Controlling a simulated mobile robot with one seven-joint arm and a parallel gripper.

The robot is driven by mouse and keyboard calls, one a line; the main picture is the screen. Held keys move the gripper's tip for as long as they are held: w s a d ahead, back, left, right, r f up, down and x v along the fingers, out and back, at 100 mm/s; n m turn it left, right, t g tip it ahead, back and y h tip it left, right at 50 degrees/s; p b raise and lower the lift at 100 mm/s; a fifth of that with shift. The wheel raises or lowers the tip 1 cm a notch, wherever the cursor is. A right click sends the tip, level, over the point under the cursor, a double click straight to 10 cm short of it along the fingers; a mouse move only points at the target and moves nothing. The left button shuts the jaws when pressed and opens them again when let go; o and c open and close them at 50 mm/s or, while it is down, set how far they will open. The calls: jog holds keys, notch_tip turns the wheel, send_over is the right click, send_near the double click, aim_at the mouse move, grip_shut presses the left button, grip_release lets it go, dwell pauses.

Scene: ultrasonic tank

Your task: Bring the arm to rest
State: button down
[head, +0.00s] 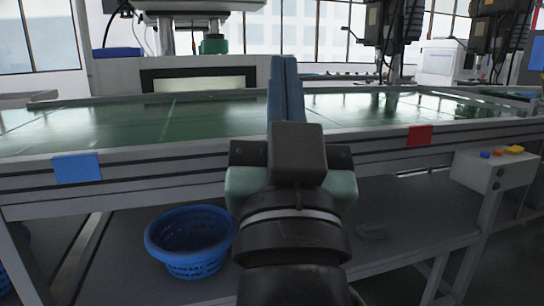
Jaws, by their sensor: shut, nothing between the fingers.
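My gripper (285,72) is in the middle of the head view, seen from behind with its blue-grey fingers pointing up and away from me. The fingers are together and hold nothing. In the picture they stand in front of the green work surface (210,117); I cannot tell how far they are from it. My wrist and the end of my arm fill the lower middle and hide part of the table's front rail and the shelf below.
The long table's grey front rail (140,168) crosses the view, with a blue patch (77,168) and a red patch (420,136). A blue basket (190,242) sits on the lower shelf (125,270). A control box (494,170) with coloured buttons is at the right.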

jog(key=s+a+r+t+p, duration=0.1)
jog(key=s+r+t+p, duration=0.15)
jog(key=s+r, duration=0.55)
notch_tip(320, 180, up, 36)
jog(key=w+p, duration=0.1)
jog(key=p, duration=3.5)
jog(key=shift+n, duration=0.4)
jog(key=shift+w+a, duration=0.1)
jog(key=shift+a, duration=0.05)
